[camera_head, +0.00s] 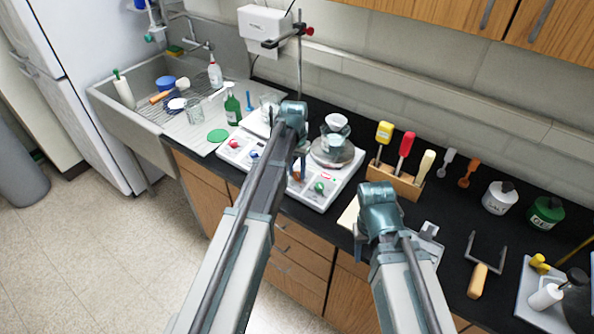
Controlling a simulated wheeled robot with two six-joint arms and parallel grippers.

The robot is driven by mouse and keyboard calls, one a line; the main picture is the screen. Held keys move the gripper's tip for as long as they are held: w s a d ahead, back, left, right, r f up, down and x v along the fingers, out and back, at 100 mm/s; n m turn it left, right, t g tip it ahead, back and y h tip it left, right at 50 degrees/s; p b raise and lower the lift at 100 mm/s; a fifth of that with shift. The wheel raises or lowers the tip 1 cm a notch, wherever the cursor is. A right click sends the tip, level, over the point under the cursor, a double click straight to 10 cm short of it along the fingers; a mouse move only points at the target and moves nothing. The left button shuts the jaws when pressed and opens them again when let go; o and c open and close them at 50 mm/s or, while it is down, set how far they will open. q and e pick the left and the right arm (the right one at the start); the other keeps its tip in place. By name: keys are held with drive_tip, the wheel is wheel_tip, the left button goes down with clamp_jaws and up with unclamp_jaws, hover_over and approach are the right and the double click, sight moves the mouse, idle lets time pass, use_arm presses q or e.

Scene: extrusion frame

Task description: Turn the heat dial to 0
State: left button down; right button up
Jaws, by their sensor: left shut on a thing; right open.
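A white hot plate (337,190) stands on the black counter, with a green dial (319,187) and a red display on its front panel. My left gripper (299,170) is at the left part of this panel, shut on a dial that it mostly hides. The dial's pointer and markings cannot be read. To the left is a second white device (226,152) with a red dial (235,143) and a blue dial (254,155). My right gripper (364,236) is open above the counter's front edge, right of the hot plate; its fingers are partly hidden.
Glassware (336,140) sits on the hot plate. A metal stand (299,62) rises behind it. A wooden rack (397,181) with coloured-handled tools is to the right, then jars (499,198). A sink (138,84) and green bottle (233,107) are to the left.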

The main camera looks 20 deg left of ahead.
use_arm(q)
drive_tip(key=n+h, duration=0.1)
drive_tip(key=n, duration=0.5)
drive_tip(key=shift+a, duration=0.15)
drive_tip(key=n+t+h, duration=0.1)
drive_tip(key=n, duration=0.5)
drive_tip(key=shift+s+b, duration=0.1)
drive_tip(key=shift+b, duration=0.25)
drive_tip(key=shift+n, duration=0.4)
drive_tip(key=c, duration=0.5)
unclamp_jaws()
drive_tip(key=shift+r, duration=0.1)
drive_tip(key=p+v, duration=1.3)
drive_tip(key=shift+a+r, duration=0.2)
drive_tip(key=shift+a, duration=0.2)
